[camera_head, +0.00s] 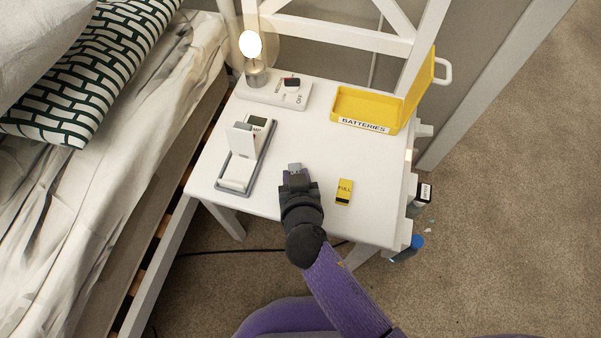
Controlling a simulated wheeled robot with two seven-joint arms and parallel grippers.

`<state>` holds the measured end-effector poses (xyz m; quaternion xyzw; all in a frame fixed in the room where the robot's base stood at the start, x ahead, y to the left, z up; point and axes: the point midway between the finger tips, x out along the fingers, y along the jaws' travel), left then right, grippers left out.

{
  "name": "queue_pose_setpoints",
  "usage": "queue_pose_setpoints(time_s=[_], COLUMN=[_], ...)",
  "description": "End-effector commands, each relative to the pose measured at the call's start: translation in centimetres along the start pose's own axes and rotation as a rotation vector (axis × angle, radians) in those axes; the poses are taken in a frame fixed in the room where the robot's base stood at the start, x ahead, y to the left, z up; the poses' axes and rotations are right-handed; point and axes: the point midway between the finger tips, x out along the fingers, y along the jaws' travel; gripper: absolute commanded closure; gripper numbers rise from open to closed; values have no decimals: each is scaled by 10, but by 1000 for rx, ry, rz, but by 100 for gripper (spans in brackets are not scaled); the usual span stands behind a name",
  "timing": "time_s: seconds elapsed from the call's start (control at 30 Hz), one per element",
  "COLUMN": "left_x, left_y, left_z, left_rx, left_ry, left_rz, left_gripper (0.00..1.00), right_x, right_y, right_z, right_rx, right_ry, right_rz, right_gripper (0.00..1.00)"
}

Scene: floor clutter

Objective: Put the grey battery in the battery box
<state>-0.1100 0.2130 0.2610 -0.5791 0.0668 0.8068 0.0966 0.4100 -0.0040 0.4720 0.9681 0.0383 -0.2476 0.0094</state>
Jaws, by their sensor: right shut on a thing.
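The battery box (362,125) is a yellow box labelled BATTERIES at the back right of the white table, with its yellow lid (418,88) standing open on the right. My right gripper (297,178) is over the middle of the table near the front. It is shut on a small grey thing, which looks like the grey battery (295,167), largely hidden by the fingers. I cannot tell whether it touches the table. The box is farther back and to the right of the gripper. My left gripper is out of view.
A yellow block marked FULL (344,192) lies right of the gripper. A grey tray device (247,157) stands at left, and a lit lamp (251,47) with a switch base (280,93) at the back. A bed (105,130) borders the left. The tabletop before the box is clear.

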Motion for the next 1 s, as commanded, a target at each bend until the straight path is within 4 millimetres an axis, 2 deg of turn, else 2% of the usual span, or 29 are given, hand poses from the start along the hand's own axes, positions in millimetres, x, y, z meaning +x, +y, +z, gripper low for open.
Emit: queue_pose_setpoints(time_s=[0.37,0.4,0.53,0.57,0.87,1.0], left_x=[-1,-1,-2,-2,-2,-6], left_y=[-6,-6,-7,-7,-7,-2], left_z=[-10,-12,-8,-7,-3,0], left_rx=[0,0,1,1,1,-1], left_ry=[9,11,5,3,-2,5], left_rz=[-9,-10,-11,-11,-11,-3], left_gripper=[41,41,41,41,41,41], right_x=[1,0,0,0,0,-3], right_y=[0,0,0,0,0,2], right_z=[1,0,0,0,-1,-8], right_rx=[0,0,-1,-1,-1,-1], right_ry=[2,2,2,2,2,4], right_rz=[0,0,0,0,0,0], right_gripper=[100,59,31,28,28,28])
